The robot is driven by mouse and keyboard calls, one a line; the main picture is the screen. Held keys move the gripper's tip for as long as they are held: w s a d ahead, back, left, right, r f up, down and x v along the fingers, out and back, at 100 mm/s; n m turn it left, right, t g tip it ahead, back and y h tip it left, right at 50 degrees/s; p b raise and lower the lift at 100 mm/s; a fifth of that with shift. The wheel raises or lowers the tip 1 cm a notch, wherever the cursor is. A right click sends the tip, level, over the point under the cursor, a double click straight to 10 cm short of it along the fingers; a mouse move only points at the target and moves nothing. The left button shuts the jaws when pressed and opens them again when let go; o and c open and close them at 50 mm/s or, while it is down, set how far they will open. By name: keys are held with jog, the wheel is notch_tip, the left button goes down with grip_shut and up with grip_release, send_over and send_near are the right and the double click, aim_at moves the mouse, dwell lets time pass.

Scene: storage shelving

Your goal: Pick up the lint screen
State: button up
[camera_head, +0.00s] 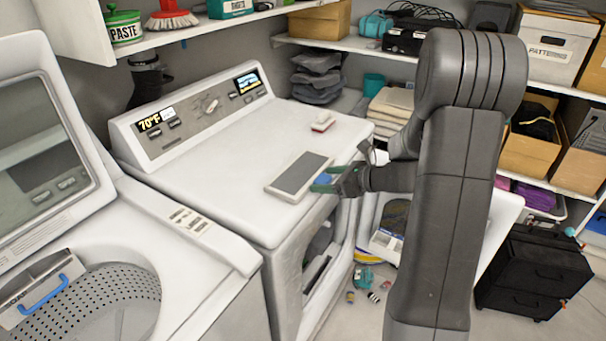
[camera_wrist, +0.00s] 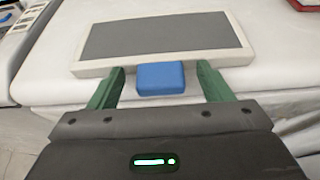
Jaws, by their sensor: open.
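The lint screen is a flat white frame with a grey mesh panel (camera_head: 299,175) and a blue tab. It lies on the white dryer top near the front edge. In the wrist view the lint screen (camera_wrist: 158,38) is at the top and its blue tab (camera_wrist: 161,78) points at me. My gripper (camera_head: 328,180) is open at the dryer's front edge. In the wrist view its green fingers (camera_wrist: 160,90) stand apart on either side of the blue tab, with gaps between them and the tab. Whether the fingertips touch the frame I cannot tell.
A small white and red object (camera_head: 322,122) lies farther back on the dryer top (camera_head: 225,150). An open washer (camera_head: 130,225) stands at the left. Shelves with boxes (camera_head: 551,48) are behind. A black drawer unit (camera_head: 535,270) and small items are on the floor.

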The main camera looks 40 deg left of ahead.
jog(key=c, duration=1.1)
